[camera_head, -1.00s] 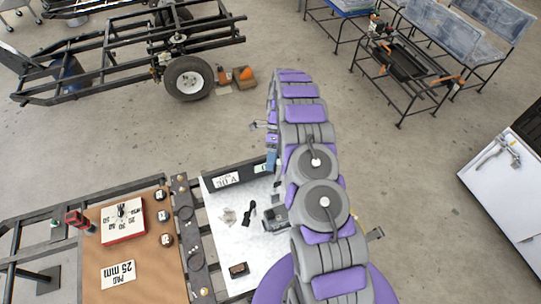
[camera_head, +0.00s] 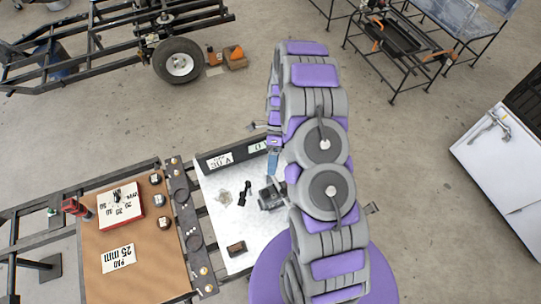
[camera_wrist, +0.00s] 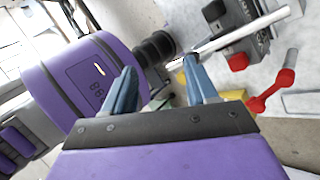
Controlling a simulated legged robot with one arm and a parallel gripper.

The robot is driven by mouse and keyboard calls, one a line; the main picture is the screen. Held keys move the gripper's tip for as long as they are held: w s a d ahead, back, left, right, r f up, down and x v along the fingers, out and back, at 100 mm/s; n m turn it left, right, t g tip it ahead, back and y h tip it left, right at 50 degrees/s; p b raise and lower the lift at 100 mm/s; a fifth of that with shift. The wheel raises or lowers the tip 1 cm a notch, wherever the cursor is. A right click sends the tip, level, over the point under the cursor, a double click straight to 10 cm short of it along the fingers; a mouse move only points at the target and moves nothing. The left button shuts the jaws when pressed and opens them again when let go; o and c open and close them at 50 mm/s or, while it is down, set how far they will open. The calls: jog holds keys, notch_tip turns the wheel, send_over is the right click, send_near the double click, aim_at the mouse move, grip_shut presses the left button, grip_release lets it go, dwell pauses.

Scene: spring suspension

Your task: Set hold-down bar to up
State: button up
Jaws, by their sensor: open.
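My gripper (camera_wrist: 161,66) shows in the wrist view with its two blue fingers apart and nothing held between them. A silver bar (camera_wrist: 240,34), which looks like the hold-down bar, slants up to the right from near the right fingertip. I cannot tell whether the finger touches it. A grey block (camera_wrist: 245,45) with red parts lies behind the bar, and a red-ended lever (camera_wrist: 272,88) is to its right. In the head view my gripper (camera_head: 273,160) is over the far right of the white-topped bench (camera_head: 225,215), partly hidden by my arm. The bar is not clear there.
On the bench are a dark grey device (camera_head: 270,197), a small black part (camera_head: 245,192) and a brown block (camera_head: 236,248). A brown board (camera_head: 105,280) with a red box (camera_head: 120,207) is to the left. A vehicle frame stands behind; the floor (camera_head: 440,200) at right is clear.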

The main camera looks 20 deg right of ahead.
jog(key=shift+s, duration=0.45)
jog(key=shift+r, duration=0.1)
jog(key=s+a+r+n+t+h+b, duration=0.1)
jog(key=s+a+r+n+b, duration=0.15)
jog(key=r+n, duration=0.45)
jog(key=s+a+r+n+t+h+b, duration=0.1)
jog(key=s+r+n, duration=0.3)
jog(key=r, duration=0.6)
jog(key=s+r+n+t+h+b, duration=0.1)
jog(key=s+r+n+t+b, duration=0.1)
jog(key=s+n, duration=0.4)
jog(key=s+r+n+t+h+b, duration=0.1)
jog(key=s+r+n+b, duration=0.1)
jog(key=s+n, duration=0.5)
jog(key=shift+s+a+r+t, duration=0.15)
jog(key=shift+s+r+t, duration=0.35)
jog(key=shift+s, duration=1.75)
jog(key=shift+w, duration=0.15)
